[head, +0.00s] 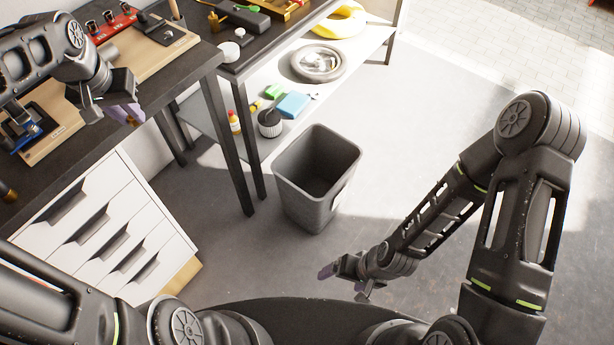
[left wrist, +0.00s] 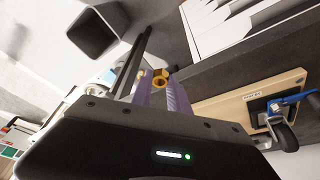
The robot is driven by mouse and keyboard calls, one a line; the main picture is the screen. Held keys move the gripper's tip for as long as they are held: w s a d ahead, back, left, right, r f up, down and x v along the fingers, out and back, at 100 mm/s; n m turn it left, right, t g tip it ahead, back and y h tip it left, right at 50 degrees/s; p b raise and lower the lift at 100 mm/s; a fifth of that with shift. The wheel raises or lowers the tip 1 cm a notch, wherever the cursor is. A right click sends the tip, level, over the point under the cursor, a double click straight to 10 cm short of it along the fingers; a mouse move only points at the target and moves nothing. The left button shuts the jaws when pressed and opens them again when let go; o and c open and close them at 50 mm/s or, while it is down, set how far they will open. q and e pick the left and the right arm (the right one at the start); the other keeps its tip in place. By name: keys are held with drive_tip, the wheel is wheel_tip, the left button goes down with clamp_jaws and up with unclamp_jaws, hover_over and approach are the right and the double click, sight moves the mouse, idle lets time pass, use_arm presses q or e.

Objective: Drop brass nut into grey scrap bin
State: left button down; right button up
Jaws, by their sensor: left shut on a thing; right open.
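The brass nut (left wrist: 161,78) is held between the purple fingertips of my left gripper (left wrist: 159,90), which is shut on it. In the head view my left gripper (head: 128,114) is at the front edge of the workbench, and only a small bit of the brass nut (head: 131,121) shows there. The grey scrap bin (head: 305,207) stands upright on the floor, to the right of and below my left gripper. The bin also shows in the left wrist view (left wrist: 92,38) at the upper left. My right gripper (head: 344,281) is open and empty, low in front of the bin.
The dark workbench (head: 185,72) has a white drawer unit (head: 100,225) beneath it. The table's dark leg (head: 228,140) stands left of the bin. Floor right of the bin is clear.

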use_arm(q)
drive_tip(key=w+d+f+m, duration=0.1)
drive_tip(key=d+f, duration=0.3)
drive_tip(key=d, duration=0.5)
drive_tip(key=w+d+f, duration=0.4)
drive_tip(key=d+f, duration=0.1)
drive_tip(key=d, duration=0.4)
drive_tip(key=shift+w+d+m+h, duration=0.25)
drive_tip(key=shift+d+m+h, duration=0.05)
drive_tip(key=shift+d+m, duration=0.1)
drive_tip(key=shift+f, duration=0.1)
